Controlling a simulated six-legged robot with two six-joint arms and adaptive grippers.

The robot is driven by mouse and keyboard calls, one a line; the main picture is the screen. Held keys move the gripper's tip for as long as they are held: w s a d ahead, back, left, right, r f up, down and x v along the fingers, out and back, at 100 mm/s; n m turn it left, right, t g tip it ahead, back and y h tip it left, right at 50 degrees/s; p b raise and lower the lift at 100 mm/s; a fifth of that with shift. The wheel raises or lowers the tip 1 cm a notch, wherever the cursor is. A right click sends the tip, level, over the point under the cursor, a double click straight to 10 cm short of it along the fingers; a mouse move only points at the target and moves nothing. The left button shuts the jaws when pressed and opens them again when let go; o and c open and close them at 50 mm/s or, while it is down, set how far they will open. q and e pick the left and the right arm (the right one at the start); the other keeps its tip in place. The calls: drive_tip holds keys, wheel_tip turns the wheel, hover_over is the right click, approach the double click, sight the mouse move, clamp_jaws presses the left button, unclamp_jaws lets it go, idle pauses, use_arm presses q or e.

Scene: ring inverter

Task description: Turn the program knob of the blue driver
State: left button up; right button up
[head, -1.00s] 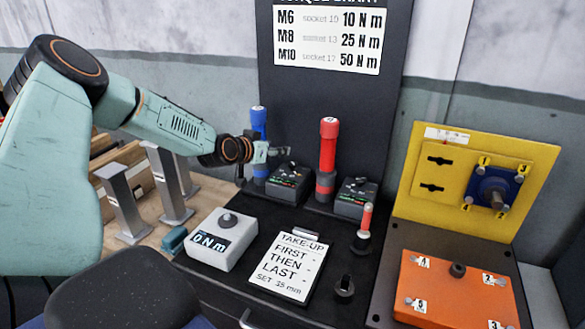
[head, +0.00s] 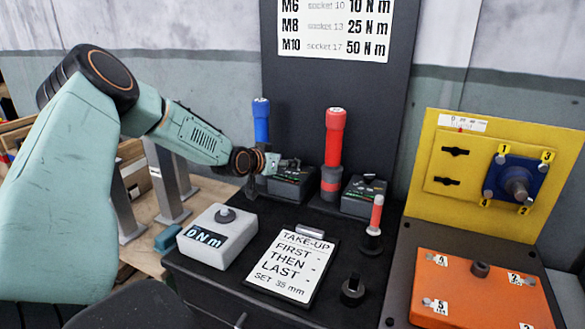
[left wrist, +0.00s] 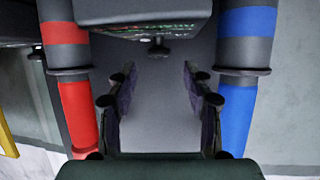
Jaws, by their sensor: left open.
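The blue driver (head: 261,122) stands upright at the back of the black bench. Just right of it is a dark control box (head: 292,186) with small coloured markings. My left gripper (head: 289,163) is open at the top of this box and hides part of it. In the left wrist view the picture is upside down, with the box (left wrist: 145,16) at the top edge. A small dark knob (left wrist: 158,47) on it lies ahead of my open fingers (left wrist: 158,78), roughly centred between them. The blue driver (left wrist: 245,60) is at right there. My right gripper is not in view.
A red driver (head: 333,140) stands right of the box, beside a second dark box (head: 363,196). A grey readout unit (head: 217,237) and a take-up card (head: 293,265) lie in front. A yellow panel (head: 470,215) and an orange plate (head: 478,290) are at right.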

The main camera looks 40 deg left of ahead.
sight(293, 171)
use_arm(q)
drive_tip(key=shift+w+a+f+b, duration=0.1)
drive_tip(key=shift+w+f+b, duration=0.2)
drive_tip(key=shift+w, duration=0.15)
drive_tip(key=b+x, duration=0.1)
drive_tip(key=x, duration=0.2)
drive_tip(key=shift+w, duration=0.3)
drive_tip(key=shift+w+f, duration=0.1)
